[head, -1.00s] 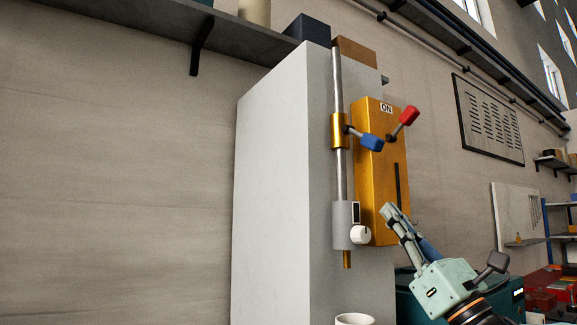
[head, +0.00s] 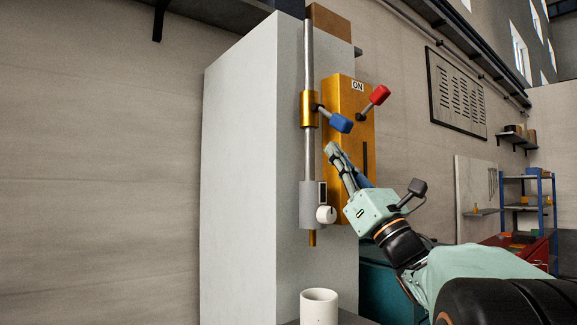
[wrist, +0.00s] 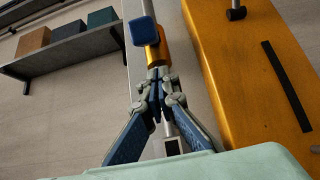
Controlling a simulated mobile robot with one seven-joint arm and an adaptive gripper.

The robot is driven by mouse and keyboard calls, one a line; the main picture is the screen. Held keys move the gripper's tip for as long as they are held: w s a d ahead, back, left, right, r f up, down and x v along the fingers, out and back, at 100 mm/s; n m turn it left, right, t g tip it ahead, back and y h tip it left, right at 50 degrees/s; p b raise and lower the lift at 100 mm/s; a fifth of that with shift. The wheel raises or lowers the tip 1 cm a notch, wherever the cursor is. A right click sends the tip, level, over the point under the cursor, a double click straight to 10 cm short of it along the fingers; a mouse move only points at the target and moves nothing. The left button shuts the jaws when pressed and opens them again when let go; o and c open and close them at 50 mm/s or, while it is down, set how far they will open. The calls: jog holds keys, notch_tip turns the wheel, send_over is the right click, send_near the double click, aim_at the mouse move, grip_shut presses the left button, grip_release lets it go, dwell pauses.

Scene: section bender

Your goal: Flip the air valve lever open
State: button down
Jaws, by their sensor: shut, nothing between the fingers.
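A vertical metal pipe (head: 309,70) runs up the front of the grey cabinet. A brass valve body (head: 309,108) sits on it with a blue-handled lever (head: 341,123) pointing out to the right and slightly down. In the wrist view the blue handle (wrist: 142,30) is just beyond and above my fingertips, in front of the pipe. My gripper (head: 332,150) is shut and empty, just below the blue handle. Its fingertips show together in the wrist view (wrist: 157,75). I see no clear contact with the lever.
A yellow box (head: 345,95) marked ON, with a red-handled lever (head: 379,95), stands close right of the pipe. A grey fitting with a white knob (head: 326,214) is below. A white cup (head: 319,307) stands lower down. Open space lies in front of the cabinet.

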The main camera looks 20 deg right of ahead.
aim_at(332, 117)
jog(key=shift+s+d+r, duration=0.25)
jog(key=shift+s+r, duration=0.55)
jog(key=shift+r, duration=0.2)
jog(key=shift+s+d+r+g, duration=0.1)
jog(key=shift+s+r+g, duration=0.2)
jog(key=shift+g, duration=0.1)
